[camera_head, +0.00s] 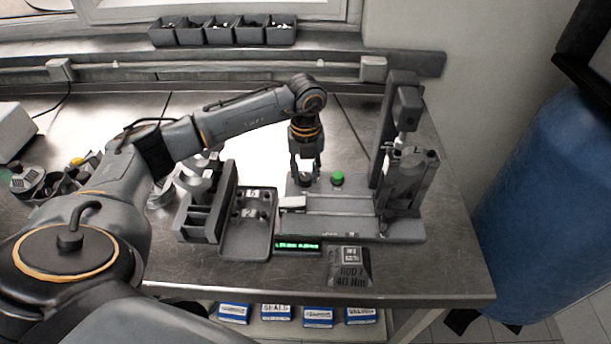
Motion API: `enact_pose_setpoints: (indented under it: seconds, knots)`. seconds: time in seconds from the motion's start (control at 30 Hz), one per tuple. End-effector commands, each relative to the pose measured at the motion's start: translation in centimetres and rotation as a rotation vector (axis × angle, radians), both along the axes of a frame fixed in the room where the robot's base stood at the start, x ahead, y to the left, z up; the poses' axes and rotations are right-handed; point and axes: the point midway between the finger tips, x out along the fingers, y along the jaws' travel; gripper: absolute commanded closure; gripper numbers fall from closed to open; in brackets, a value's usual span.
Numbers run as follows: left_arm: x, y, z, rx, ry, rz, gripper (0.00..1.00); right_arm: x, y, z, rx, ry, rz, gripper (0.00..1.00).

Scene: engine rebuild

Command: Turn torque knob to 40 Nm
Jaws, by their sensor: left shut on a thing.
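The torque knob (304,180) is a small dark round piece on the grey press station (345,225), partly hidden by the fingers. My left gripper (304,172) points straight down over it and is shut on it. A green button (337,179) stands just right of the gripper. A small display (298,245) with green text sits at the station's front edge; its text is too small to read. A sign (350,268) in front of the station reads "ROD / 40 Nm". My right gripper is not in view.
A grey tray (245,240) and a dark slotted rack (205,222) stand left of the station. A tall press column (402,130) rises at its right. Dark bins (222,30) line the back ledge. A blue barrel (540,190) stands beyond the table's right edge.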

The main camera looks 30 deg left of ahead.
Motion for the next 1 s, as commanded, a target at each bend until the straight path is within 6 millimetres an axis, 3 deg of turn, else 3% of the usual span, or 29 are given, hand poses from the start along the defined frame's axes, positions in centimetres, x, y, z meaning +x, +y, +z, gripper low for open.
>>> enact_pose_setpoints:
  seconds: [1.0]
  knots:
    - [0.1,0.0,-0.2,0.002,-0.003,-0.966,1.0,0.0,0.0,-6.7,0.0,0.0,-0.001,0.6]
